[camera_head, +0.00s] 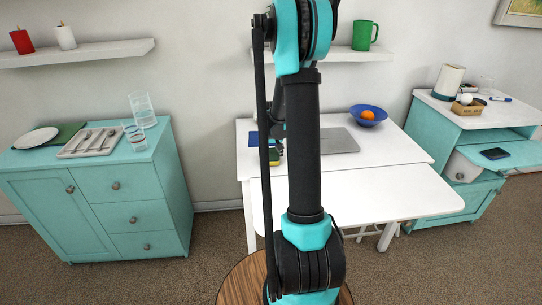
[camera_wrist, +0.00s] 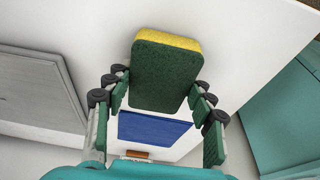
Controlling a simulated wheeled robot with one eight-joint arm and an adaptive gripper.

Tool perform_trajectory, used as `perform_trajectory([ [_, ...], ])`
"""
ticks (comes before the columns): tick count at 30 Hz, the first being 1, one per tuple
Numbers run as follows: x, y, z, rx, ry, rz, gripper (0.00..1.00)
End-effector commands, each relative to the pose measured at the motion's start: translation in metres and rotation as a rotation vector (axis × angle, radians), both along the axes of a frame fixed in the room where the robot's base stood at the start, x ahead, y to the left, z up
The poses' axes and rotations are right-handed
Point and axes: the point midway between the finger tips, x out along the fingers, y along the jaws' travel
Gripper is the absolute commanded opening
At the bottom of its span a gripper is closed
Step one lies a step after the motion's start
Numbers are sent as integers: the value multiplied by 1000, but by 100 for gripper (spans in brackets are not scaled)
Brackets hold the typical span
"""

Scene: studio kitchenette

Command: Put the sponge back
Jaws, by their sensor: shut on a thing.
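The sponge (camera_wrist: 166,72), green with a yellow layer, is between the finger pads of my gripper (camera_wrist: 160,98) in the wrist view. My gripper is shut on it. In the head view a bit of the sponge (camera_head: 274,157) shows at the left side of the white desk (camera_head: 385,148), partly hidden by my arm. A flat blue thing (camera_wrist: 150,128) lies on the white surface beyond the sponge in the wrist view. It also shows at the desk's back left in the head view (camera_head: 253,139). I cannot tell whether the sponge touches the desk.
A grey laptop (camera_head: 339,141) and a blue bowl (camera_head: 368,122) with an orange stand on the desk. A shelf with a green mug (camera_head: 364,36) is above. Teal cabinets stand left (camera_head: 104,195) and right (camera_head: 440,135). The desk's front right is clear.

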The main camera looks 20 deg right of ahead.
Motion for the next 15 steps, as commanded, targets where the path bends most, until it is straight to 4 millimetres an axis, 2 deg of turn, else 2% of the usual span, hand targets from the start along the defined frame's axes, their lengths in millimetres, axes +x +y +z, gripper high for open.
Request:
perform_trajectory([
  [10,0,0,-4,0,0,0,12],
  [11,0,0,-3,0,0,0,58],
  [15,0,0,-3,0,0,0,75],
])
